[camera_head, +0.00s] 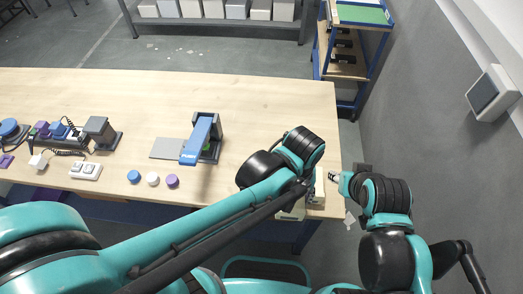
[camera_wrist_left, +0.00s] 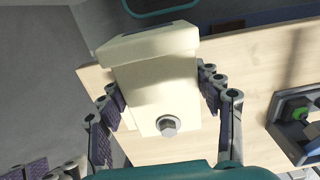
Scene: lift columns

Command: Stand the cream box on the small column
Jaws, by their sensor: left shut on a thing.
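The cream box (camera_wrist_left: 155,85) is between the two fingers of my left gripper (camera_wrist_left: 162,90) in the wrist view. A finger lies against each side of it. It has a wider upper part and a grey hex bolt on its near face. In the head view, my left gripper (camera_head: 307,187) is at the table's front right corner, mostly hidden by its own arm. A cream part (camera_head: 319,187) shows beside it. My right gripper (camera_head: 338,177) is just off the table's right edge; its jaws are too small to read. I cannot make out the small column clearly.
A blue lever device (camera_head: 201,140) stands mid-table, with three round buttons (camera_head: 153,179) in front. Cables and a power strip (camera_head: 62,137) lie at the left. A blue shelf cart (camera_head: 345,52) stands behind the right corner. The table's (camera_head: 270,105) back right is clear.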

